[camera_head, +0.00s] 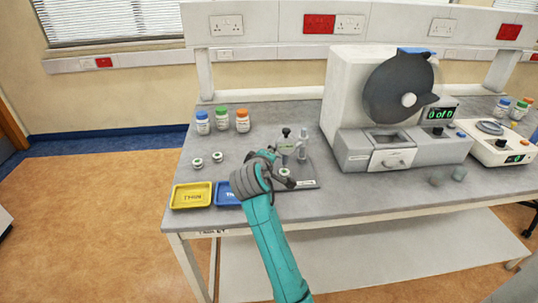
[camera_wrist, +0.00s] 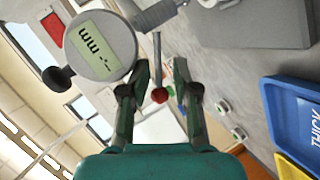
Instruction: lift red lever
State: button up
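In the wrist view, the red lever is a thin grey rod ending in a round red knob (camera_wrist: 160,96). It comes off a dial gauge (camera_wrist: 102,46) with a grey "mm" readout. My gripper (camera_wrist: 161,76) is open, with its dark green fingers on either side of the lever and a gap showing at each side. How deep the knob sits between the fingers I cannot tell. In the head view, my gripper (camera_head: 282,170) is at the gauge stand (camera_head: 303,184) on the bench, covering part of it. The red knob is hidden there.
A yellow tray (camera_head: 192,206) and a blue tray (camera_head: 226,204) lie left of the gripper. Two small pots (camera_head: 197,162) and several capped bottles (camera_head: 222,120) stand behind them. A large grey machine (camera_head: 372,148) stands right, with a white scale (camera_head: 498,151) beyond it.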

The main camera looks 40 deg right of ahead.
jog(key=v, duration=0.7)
jog(key=shift+a, duration=0.15)
dwell(0.4)
